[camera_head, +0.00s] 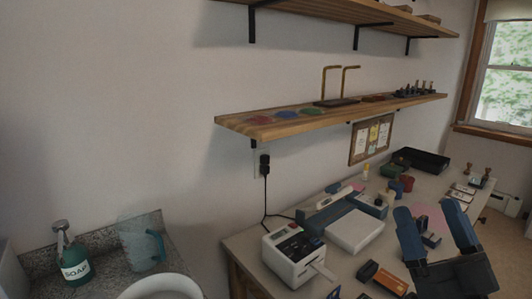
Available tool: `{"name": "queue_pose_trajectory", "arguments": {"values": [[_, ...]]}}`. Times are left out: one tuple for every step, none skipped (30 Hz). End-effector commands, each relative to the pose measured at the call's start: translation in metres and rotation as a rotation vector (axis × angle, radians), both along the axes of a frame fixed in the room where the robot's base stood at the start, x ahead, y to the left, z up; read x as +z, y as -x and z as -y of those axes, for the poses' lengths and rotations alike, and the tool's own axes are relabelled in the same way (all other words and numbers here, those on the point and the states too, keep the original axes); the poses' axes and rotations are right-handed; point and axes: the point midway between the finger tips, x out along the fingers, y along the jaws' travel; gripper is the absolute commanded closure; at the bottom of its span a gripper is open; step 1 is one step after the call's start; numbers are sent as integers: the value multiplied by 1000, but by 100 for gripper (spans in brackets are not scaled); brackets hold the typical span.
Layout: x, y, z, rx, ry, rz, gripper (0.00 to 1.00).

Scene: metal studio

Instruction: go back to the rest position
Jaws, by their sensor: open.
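My gripper (428,212) is at the lower right, over the right part of the workbench (245,245). Its two dark blue fingers point up in the picture and stand well apart. No object is held between them; small items and a pink patch on the bench show behind the gap. The gripper covers part of the bench's front right.
A white label printer (292,258), a flat white device (354,231) and small boxes crowd the bench. A black tray (420,159) lies farther back. A wooden shelf (300,122) runs above. A soap bottle (72,255) and clear jug (141,243) stand at left.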

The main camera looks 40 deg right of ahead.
Motion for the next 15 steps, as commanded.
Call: {"name": "queue_pose_trajectory", "arguments": {"values": [[-17, 6, -17, 45, 6, -86, 14], [-27, 9, -26, 72, 7, -130, 14], [-39, 13, -40, 107, 5, -191, 14], [-49, 18, -49, 131, 2, -238, 14], [-58, 23, -59, 155, -2, -285, 14], [-70, 30, -72, 187, -11, -344, 14], [-80, 36, -82, 208, -18, -391, 14], [-89, 43, -91, 228, -27, -436, 14], [-100, 52, -104, 255, -41, -497, 14], [-109, 60, -113, 275, -53, -543, 14], [-117, 68, -123, 293, -66, -588, 14], [-126, 80, -135, 314, -85, -644, 14], [-133, 88, -143, 328, -100, -687, 14], [-139, 97, -152, 342, -115, -728, 14], [-146, 108, -162, 357, -136, -776, 14]]}}
